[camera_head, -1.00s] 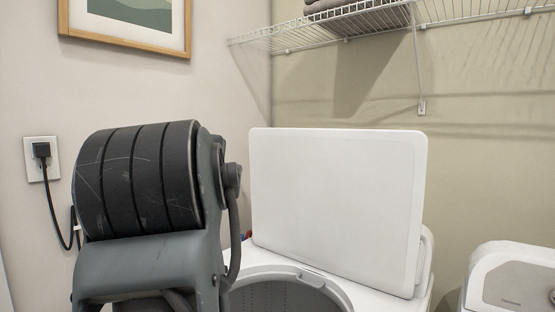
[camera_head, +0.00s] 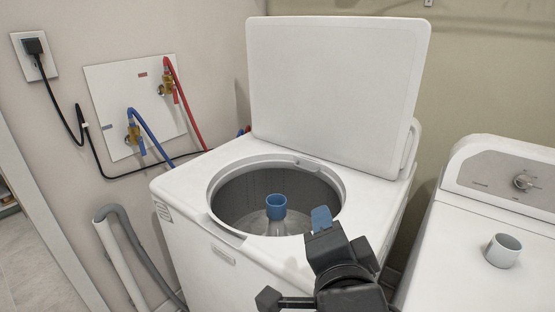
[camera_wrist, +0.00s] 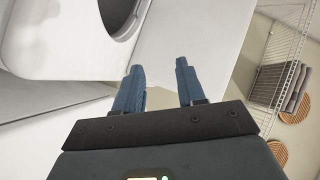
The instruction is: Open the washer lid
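The white washer (camera_head: 215,255) stands in the middle of the head view. Its lid (camera_head: 335,85) stands raised, upright and leaning slightly back, behind the round tub opening. My gripper (camera_head: 321,218) is in front of the opening's right side, apart from the lid. In the wrist view my gripper (camera_wrist: 160,70) has two blue fingers spread with nothing between them. A white surface lies beyond them, and a dark round opening edge shows at top left. My arm hides part of the washer's front right.
A second white appliance (camera_head: 480,240) with a dial panel stands right, a small white cup (camera_head: 502,250) on top. Red (camera_head: 185,100) and blue (camera_head: 150,132) hoses run along the left wall. A wire shelf (camera_wrist: 285,65) with folded towels shows in the wrist view.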

